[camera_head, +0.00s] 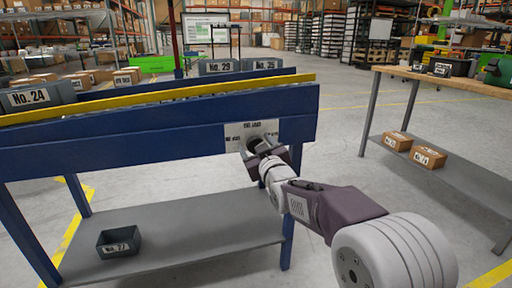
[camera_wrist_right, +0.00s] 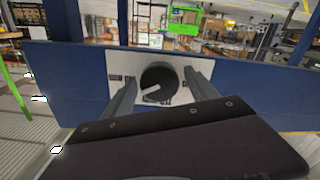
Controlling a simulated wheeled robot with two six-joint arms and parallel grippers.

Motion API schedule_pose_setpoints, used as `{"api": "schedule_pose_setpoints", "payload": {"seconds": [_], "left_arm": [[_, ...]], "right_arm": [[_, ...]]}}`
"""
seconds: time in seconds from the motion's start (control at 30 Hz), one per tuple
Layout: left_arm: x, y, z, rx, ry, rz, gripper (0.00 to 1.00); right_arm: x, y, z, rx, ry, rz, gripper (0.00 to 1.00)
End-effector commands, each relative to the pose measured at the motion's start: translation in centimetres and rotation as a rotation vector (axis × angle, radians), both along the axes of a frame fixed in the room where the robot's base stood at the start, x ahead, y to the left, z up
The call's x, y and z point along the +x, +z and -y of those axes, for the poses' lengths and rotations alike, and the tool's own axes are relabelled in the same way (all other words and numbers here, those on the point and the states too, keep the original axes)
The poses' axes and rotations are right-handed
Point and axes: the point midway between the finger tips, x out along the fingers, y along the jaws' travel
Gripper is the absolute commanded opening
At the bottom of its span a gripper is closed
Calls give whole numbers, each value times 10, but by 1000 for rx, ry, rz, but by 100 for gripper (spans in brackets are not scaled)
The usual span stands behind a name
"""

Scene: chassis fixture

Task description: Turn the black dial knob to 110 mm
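The black dial knob (camera_wrist_right: 158,83) sits on a pale label plate (camera_head: 236,131) on the side of the blue conveyor frame. In the right wrist view the knob is round and dark, with a white pointer line aimed to the lower left. The plate also shows behind it in that view (camera_wrist_right: 118,66); its markings are too small to read. My right gripper (camera_head: 253,147) is at the plate and covers most of the knob in the head view. Its fingers (camera_wrist_right: 161,80) are open on either side of the knob, with gaps visible. My left gripper is out of view.
The blue conveyor frame (camera_head: 130,142) has a yellow rail (camera_head: 170,95) on top. A grey lower shelf (camera_head: 190,235) holds a dark bin (camera_head: 119,241). A wooden-topped workbench (camera_head: 450,80) with boxes on its shelf stands at the right. Open floor lies between.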

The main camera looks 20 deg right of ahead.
Motion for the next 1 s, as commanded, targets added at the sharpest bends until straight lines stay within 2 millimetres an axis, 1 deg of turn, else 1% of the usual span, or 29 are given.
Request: {"api": "schedule_pose_setpoints", "payload": {"seconds": [0.03, 0.07, 0.1, 0.17, 0.2, 0.4, 0.57, 0.77, 1.0], "left_arm": [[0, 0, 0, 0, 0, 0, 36], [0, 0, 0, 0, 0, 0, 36], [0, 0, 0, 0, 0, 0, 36], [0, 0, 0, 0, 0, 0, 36], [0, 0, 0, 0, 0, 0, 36], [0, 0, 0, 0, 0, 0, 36], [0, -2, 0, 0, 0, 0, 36], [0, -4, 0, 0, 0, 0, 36], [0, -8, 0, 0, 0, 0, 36]], "right_arm": [[0, 0, 0, 0, 0, 0, 51], [0, 0, 0, 0, 0, 0, 42], [0, 0, 0, 0, 0, 0, 31], [0, 0, 0, 0, 0, 0, 14], [0, 0, 0, 0, 0, 0, 8], [0, 0, 0, -15, 0, 1, 8], [0, -1, 0, -75, 0, 3, 8], [0, -2, -1, -219, 1, 6, 8], [0, -2, -1, -447, 1, 14, 8]]}}
